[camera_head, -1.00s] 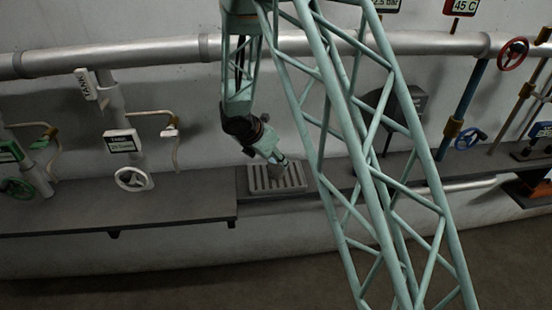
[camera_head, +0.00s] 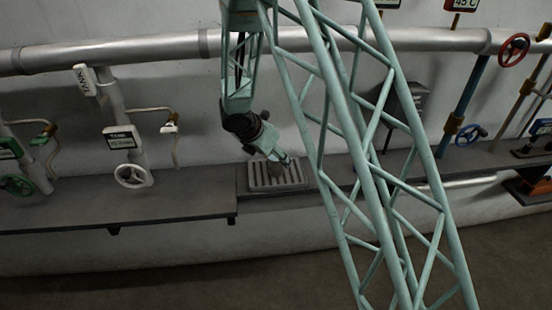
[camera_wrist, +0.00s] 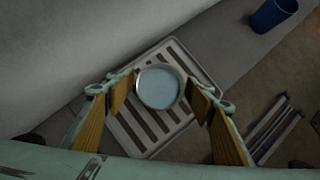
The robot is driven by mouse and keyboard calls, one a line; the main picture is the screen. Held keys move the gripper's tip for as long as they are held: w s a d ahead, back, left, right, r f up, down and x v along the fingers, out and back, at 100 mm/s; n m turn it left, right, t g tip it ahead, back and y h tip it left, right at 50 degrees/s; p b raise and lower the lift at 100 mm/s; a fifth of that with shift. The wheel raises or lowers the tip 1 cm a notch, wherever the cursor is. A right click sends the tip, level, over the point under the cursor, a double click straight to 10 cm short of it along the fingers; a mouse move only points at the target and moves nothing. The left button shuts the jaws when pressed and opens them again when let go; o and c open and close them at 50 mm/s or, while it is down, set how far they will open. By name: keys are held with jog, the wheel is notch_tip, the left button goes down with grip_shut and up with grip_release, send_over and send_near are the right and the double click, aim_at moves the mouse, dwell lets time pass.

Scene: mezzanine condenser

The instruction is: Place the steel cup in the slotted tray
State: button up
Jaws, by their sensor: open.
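The steel cup (camera_wrist: 160,86) shows from above in the wrist view as a round rim with a pale blue-grey inside. It looks upright over the grey slotted tray (camera_wrist: 180,52), within the tray's outline. My gripper (camera_wrist: 160,97) is open, with one finger on each side of the cup and the fingertips close to its rim. Whether a finger touches the cup, I cannot tell. In the head view my gripper (camera_head: 284,163) is low over the slotted tray (camera_head: 258,180), and the cup is small and partly hidden by the fingers.
The tray is on a dark wall ledge (camera_head: 190,200). A white handwheel (camera_head: 132,176) and pipes stand to the left. My lattice arm covers much of the right side. A blue bin (camera_wrist: 273,15) and parallel bars (camera_wrist: 272,128) show in the wrist view.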

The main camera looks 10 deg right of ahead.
jog(key=shift+r, duration=0.15)
jog(key=shift+s+a+r, duration=0.1)
jog(key=shift+a+r, duration=0.1)
jog(key=shift+r, duration=0.3)
jog(key=p+v, duration=0.2)
jog(key=v, duration=0.9)
jog(key=shift+p, duration=0.3)
jog(key=shift+s, duration=0.1)
